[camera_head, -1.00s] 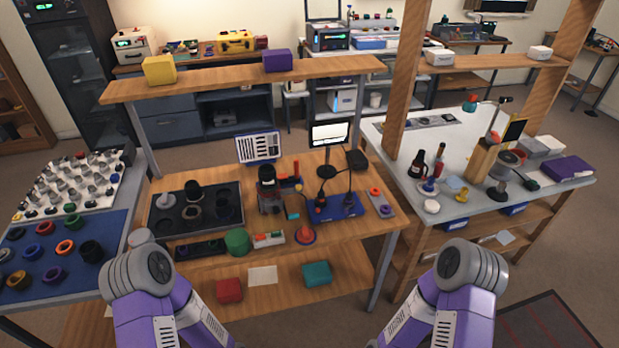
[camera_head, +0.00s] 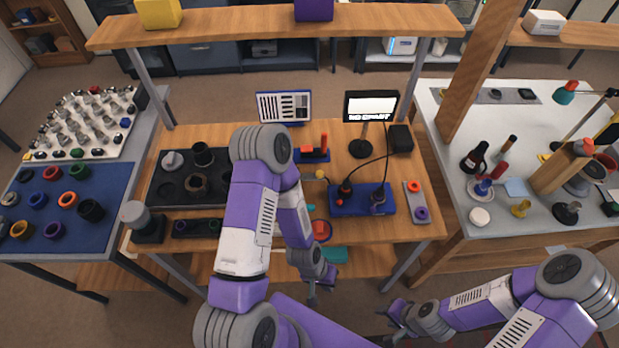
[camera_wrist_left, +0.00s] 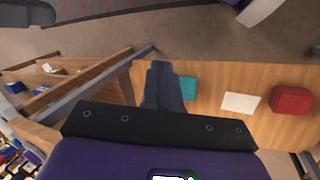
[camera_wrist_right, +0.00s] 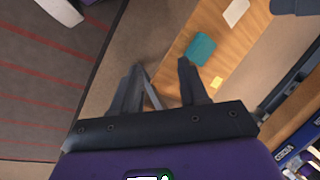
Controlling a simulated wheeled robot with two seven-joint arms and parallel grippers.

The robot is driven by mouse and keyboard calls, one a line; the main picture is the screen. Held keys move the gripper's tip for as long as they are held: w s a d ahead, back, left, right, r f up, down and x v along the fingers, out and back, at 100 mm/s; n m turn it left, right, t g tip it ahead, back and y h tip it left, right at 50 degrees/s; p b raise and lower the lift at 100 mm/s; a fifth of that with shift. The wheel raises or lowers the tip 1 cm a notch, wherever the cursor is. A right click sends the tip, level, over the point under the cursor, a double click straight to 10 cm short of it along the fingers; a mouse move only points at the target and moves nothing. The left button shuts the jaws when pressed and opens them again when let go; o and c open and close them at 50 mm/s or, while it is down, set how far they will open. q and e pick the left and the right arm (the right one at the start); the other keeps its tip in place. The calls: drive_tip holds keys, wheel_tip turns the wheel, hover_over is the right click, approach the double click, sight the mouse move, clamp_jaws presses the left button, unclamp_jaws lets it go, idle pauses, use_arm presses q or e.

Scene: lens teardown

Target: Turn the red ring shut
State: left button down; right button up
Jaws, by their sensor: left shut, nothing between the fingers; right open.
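Several red or orange ring shapes show in the head view, and I cannot tell which is the task's ring. An orange-red ring (camera_head: 414,186) lies on a small grey plate at the bench's right, above a purple ring. A round red piece (camera_head: 321,230) sits near the front edge, partly behind my left arm. A red-orange ring (camera_head: 67,199) lies on the blue mat. My left gripper (camera_head: 312,294) is shut and empty, low in front of the bench; its closed fingers show in the left wrist view (camera_wrist_left: 162,82). My right gripper (camera_head: 384,322) is open and empty, further right; its spread fingers show in the right wrist view (camera_wrist_right: 160,82).
A blue fixture (camera_head: 362,201) with cables stands on the bench beside a small monitor (camera_head: 371,106). A dark tray (camera_head: 170,188) is at the left. A lower shelf (camera_wrist_left: 215,80) holds a teal block (camera_wrist_right: 201,48) and a red block (camera_wrist_left: 291,100). A wooden post (camera_head: 470,85) stands right.

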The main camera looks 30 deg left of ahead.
drive_tip(key=shift+o, duration=1.1)
drive_tip(key=shift+r, duration=0.1)
drive_tip(key=o, duration=0.7)
wheel_tip(320, 180, up, 3)
drive_tip(key=p, duration=0.3)
drive_tip(key=shift+w, duration=0.1)
drive_tip(key=shift+c, duration=0.2)
use_arm(q)
drive_tip(key=w+a+r+m+g+y+p, duration=0.1)
drive_tip(key=w+a+r+m+y+p, duration=0.2)
drive_tip(key=r, duration=1.2)
drive_tip(key=w+a+r+m+g+y+p, duration=0.2)
drive_tip(key=w+r+m+y+p, duration=0.5)
drive_tip(key=w+r+m, duration=0.6)
drive_tip(key=w+a+r+y, duration=0.1)
drive_tip(key=w+r, duration=0.2)
drive_tip(key=shift+r+m+y, duration=0.15)
drive_tip(key=shift+m+y, duration=0.15)
drive_tip(key=shift+y, duration=0.1)
use_arm(e)
wheel_tip(320, 180, up, 10)
